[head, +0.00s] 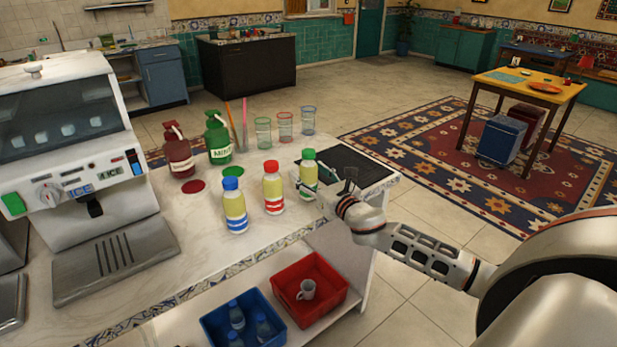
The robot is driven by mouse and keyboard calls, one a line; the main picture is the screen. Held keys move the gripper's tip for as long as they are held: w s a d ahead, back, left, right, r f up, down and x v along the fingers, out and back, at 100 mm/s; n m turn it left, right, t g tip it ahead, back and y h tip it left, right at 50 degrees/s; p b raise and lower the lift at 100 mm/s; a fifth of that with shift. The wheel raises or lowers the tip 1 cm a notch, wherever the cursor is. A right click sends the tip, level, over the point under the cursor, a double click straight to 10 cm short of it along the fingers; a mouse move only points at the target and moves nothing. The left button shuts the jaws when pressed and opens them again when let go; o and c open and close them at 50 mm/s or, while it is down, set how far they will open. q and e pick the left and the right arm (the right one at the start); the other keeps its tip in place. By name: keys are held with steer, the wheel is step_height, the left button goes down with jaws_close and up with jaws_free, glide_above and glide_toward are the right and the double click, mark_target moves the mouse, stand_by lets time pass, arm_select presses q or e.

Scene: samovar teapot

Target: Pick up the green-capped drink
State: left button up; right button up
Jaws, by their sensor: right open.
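The green-capped drink (307,168) is a yellow bottle with a green cap and a green band. It stands upright on the pale marble counter (205,257), near its right end. My right gripper (312,186) comes in from the right and is open, its fingers at the bottle's lower half. Part of the bottle's right side is hidden by the gripper; I cannot tell whether the fingers touch it. My left gripper is not in view.
A red-capped drink (273,188) and a blue-capped drink (235,206) stand to the left. Behind are three glasses (285,125), a green pump bottle (218,140) and a red one (178,153). A black mat (350,165) lies right; an ice machine (75,160) stands left.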

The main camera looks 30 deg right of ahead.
mark_target(309, 151)
steer(key=shift+w, duration=0.25)
steer(key=c, duration=1.4)
steer(key=shift+r, duration=0.15)
step_height(309, 151, up, 8)
steer(key=p, duration=0.3)
steer(key=shift+r, duration=0.25)
steer(key=shift+r+p, duration=1.2)
steer(key=shift+r, duration=4.5)
